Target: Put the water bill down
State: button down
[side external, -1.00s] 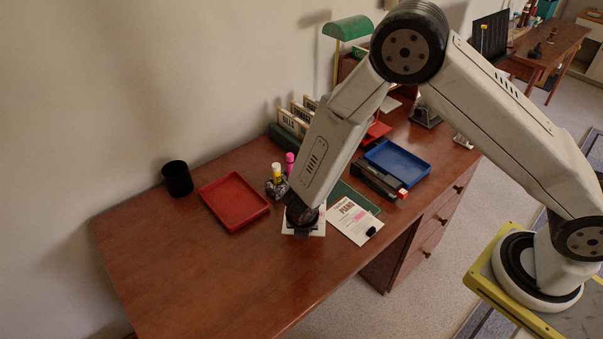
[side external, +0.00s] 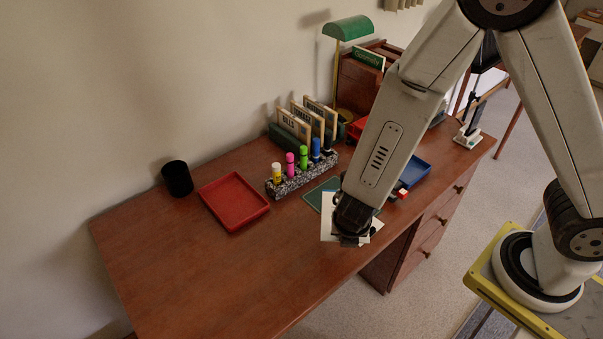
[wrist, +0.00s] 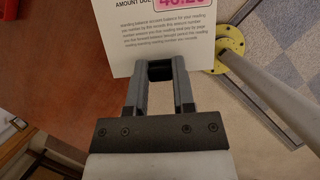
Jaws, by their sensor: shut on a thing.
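My gripper (side external: 352,238) is shut on a white paper bill (side external: 328,222) above the front of the desk. In the wrist view the bill (wrist: 150,48) stands out ahead of the jaws (wrist: 158,72). It shows "AMOUNT DUE", a pink-marked figure and small print. Its heading is out of frame, so I cannot read whether it says water. Another white sheet (side external: 376,226) partly shows behind my gripper, mostly hidden.
A red tray (side external: 234,225) and black cup (side external: 177,178) stand left. Behind are a speckled rack (side external: 305,178) of markers and a sorter (side external: 298,128) with labelled dividers. A blue tray (side external: 416,172) is partly hidden. The desk's left front (side external: 190,275) is clear.

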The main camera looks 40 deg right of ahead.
dwell(0.7)
jog(key=w+a+n+t+y, duration=0.1)
jog(key=w+a+n+y, duration=0.2)
jog(key=w+n, duration=0.6)
jog(key=shift+w+a+r, duration=0.45)
jog(key=shift+w+a, duration=0.2)
jog(key=shift+w, duration=2.35)
jog(key=shift+w, duration=0.15)
jog(key=w+a+f, duration=0.1)
jog(key=w+f, duration=0.1)
jog(key=w, duration=0.2)
jog(key=w+a+f, duration=0.1)
jog(key=w+f, duration=0.2)
jog(key=w, duration=0.1)
jog(key=w+a+f, duration=0.1)
jog(key=w+f, duration=0.2)
jog(key=w, duration=0.1)
jog(key=shift+f, duration=0.15)
jog(key=shift+w+a+f, duration=0.1)
jog(key=shift+w+f, duration=0.2)
jog(key=shift+f, duration=0.05)
jog(key=shift+f, duration=0.1)
